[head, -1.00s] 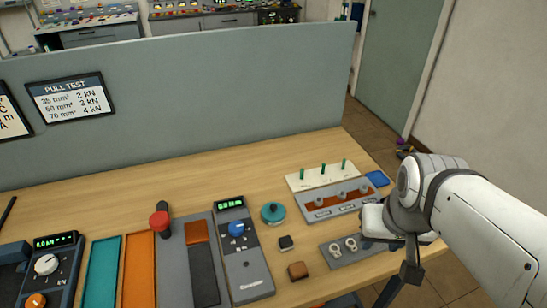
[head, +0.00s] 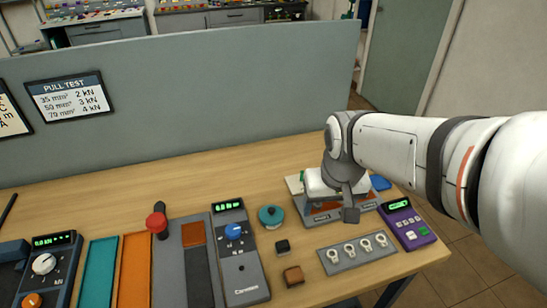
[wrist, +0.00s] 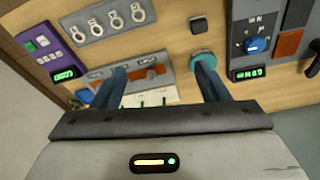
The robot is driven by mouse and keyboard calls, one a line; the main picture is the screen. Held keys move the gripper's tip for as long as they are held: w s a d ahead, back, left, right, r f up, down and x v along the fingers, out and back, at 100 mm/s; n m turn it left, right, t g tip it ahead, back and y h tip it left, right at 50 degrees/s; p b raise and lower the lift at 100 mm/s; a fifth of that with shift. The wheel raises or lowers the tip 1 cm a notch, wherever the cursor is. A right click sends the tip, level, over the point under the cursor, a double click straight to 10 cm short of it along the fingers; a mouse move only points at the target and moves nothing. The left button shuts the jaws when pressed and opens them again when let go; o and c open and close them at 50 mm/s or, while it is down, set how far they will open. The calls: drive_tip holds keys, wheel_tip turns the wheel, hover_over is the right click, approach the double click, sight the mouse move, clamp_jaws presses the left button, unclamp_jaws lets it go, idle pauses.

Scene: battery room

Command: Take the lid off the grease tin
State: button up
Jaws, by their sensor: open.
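The grease tin (head: 271,220) is a small round teal tin with its lid (head: 271,213) on and a small dark knob on top. It stands on the bench left of the grey rack. In the wrist view the tin (wrist: 202,53) shows just beyond the tip of the right finger, which partly covers it. My gripper (wrist: 162,68) is open and empty, its two blue-grey fingers apart above the rack. It is to the right of the tin in the head view, where my wrist hides its fingers.
The grey rack (head: 318,219) lies under my gripper. A plate with several ring lugs (head: 358,253), a purple meter (head: 407,224), a black block (head: 283,247) and a brown block (head: 293,276) are near. The crimp unit (head: 240,265) stands left of the tin. A grey partition (head: 200,120) closes the back.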

sight(272, 210)
drive_tip(key=o, duration=0.4)
drive_tip(key=shift+n+g, duration=0.6)
drive_tip(key=shift+g, duration=0.1)
drive_tip(key=w+a+f, duration=0.1)
drive_tip(key=w+a, duration=0.1)
drive_tip(key=w+a+f+p, duration=0.1)
drive_tip(key=w+a, duration=0.1)
drive_tip(key=w, duration=0.1)
drive_tip(key=w+a+f, duration=0.1)
drive_tip(key=w, duration=0.2)
drive_tip(key=shift+w+a+f, duration=0.2)
drive_tip(key=shift+a+f, duration=0.2)
drive_tip(key=shift+o, duration=0.7)
drive_tip(key=shift+n+g, duration=0.4)
drive_tip(key=shift+n, duration=0.1)
drive_tip(key=w+a+f, duration=0.2)
drive_tip(key=w+a+f+p, duration=0.1)
drive_tip(key=w+a+f, duration=0.1)
drive_tip(key=a+f, duration=0.1)
drive_tip(key=shift+w+a+f, duration=0.15)
drive_tip(key=shift+w+f, duration=0.05)
drive_tip(key=shift+w, duration=0.1)
drive_tip(key=shift+w+a+f, duration=0.1)
drive_tip(key=shift+a+f, duration=0.1)
drive_tip(key=shift+f, duration=0.1)
drive_tip(key=shift+f+p, duration=0.95)
drive_tip(key=shift+f, duration=2.95)
